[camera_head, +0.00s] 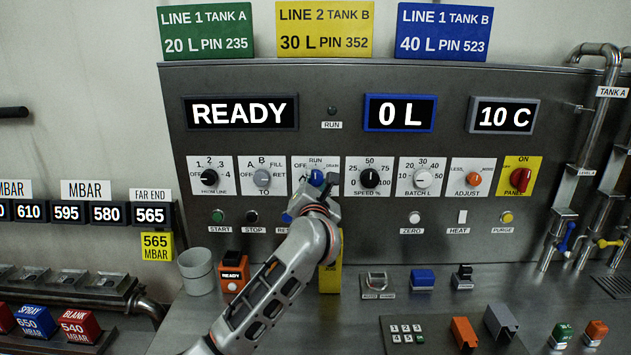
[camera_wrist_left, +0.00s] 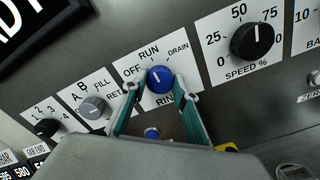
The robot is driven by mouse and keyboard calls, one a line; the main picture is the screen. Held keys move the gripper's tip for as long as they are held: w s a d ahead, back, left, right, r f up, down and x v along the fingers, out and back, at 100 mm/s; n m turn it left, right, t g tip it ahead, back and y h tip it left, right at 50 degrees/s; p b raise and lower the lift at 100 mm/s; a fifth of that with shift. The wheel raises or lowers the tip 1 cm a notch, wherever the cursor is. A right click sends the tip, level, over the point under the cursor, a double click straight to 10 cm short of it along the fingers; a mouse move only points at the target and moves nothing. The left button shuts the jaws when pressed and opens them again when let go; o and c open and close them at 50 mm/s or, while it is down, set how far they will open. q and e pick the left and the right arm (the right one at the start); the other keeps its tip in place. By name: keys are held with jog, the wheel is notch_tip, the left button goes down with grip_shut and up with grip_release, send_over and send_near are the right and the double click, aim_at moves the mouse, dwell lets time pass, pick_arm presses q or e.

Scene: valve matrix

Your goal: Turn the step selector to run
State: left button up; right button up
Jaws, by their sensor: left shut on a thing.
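The step selector is a blue knob (camera_head: 316,178) on a white plate marked OFF, RUN, DRAIN, on the grey panel. In the left wrist view the blue knob (camera_wrist_left: 159,80) shows whole; its white mark points up, roughly toward the RUN label. My left gripper (camera_head: 318,190) is at the knob, partly covering it and its plate in the head view. In the left wrist view the green fingers of my left gripper (camera_wrist_left: 159,91) stand on either side of the knob, shut on it. The right gripper does not show.
The FROM LINE knob (camera_head: 208,177) and grey TO knob (camera_head: 262,178) sit left of the selector, the black SPEED knob (camera_head: 370,178) close on its right. Below are push buttons, including a blue one (camera_wrist_left: 152,133) under the fingers. A READY display (camera_head: 240,112) is above.

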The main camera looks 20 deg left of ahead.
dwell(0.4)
pick_arm(q)
jog(key=o, duration=1.1)
jog(key=shift+d, duration=0.1)
jog(key=v, duration=1.2)
